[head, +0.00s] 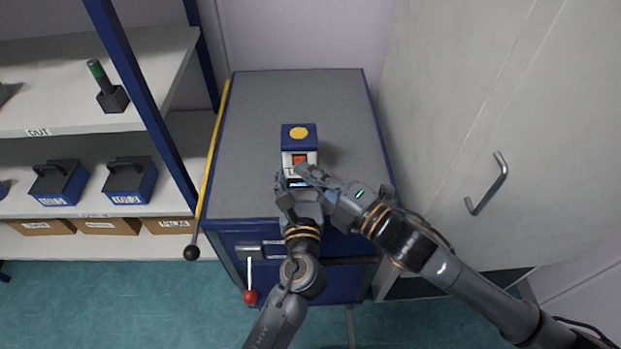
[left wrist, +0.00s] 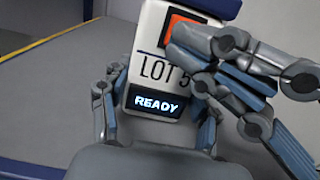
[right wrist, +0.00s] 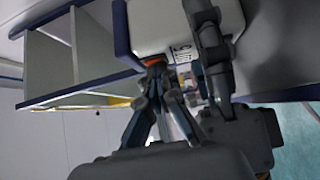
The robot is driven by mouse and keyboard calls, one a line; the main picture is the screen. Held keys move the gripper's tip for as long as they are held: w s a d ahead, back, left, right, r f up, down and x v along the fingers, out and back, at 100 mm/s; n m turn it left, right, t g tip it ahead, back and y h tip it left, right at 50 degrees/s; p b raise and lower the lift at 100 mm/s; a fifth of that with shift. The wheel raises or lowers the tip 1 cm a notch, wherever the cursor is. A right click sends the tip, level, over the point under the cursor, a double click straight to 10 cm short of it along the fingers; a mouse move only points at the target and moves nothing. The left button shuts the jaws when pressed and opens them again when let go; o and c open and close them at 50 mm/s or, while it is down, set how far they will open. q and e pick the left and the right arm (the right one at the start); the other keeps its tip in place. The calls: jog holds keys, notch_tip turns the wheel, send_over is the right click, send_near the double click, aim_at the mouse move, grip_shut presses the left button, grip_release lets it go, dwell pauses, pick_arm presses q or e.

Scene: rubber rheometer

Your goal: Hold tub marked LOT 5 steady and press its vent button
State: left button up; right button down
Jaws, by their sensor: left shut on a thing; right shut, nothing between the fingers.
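The tub marked LOT 5 (head: 288,160) stands upright on the grey cabinet top. It has a white body, a blue top with a yellow disc (head: 298,133), and an orange-red square button (head: 299,159) on its front. Below the label, a display (left wrist: 157,104) reads READY. My left gripper (head: 298,184) is shut on the tub's lower part, one finger on each side. My right gripper (head: 304,171) is shut and empty, its fingertips at the orange-red button. They partly cover the button and label; in the right wrist view (right wrist: 154,72) they look close to or touching it.
The cabinet top (head: 260,100) is otherwise clear. A yellow rail (head: 212,150) runs along its left edge. The shelf (head: 60,125) at left holds a green-topped tool (head: 103,85), blue cases (head: 130,180) and cardboard boxes (head: 108,226). A door with a handle (head: 487,184) is at right.

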pick_arm(q)
jog(key=shift+s+d+f, duration=0.1)
jog(key=shift+f, duration=0.05)
pick_arm(e)
jog(key=shift+w+d+f, duration=0.2)
jog(key=shift+f, duration=0.05)
pick_arm(q)
jog(key=shift+f, duration=0.1)
pick_arm(e)
jog(key=s+d, duration=0.6)
jog(key=s, duration=0.5)
jog(key=shift+s+d+r, duration=0.25)
jog(key=shift+s+d, duration=0.05)
pick_arm(q)
jog(key=o, duration=1.4)
jog(key=shift+f, duration=0.1)
jog(key=shift+o, duration=1.1)
pick_arm(e)
jog(key=shift+w, duration=0.1)
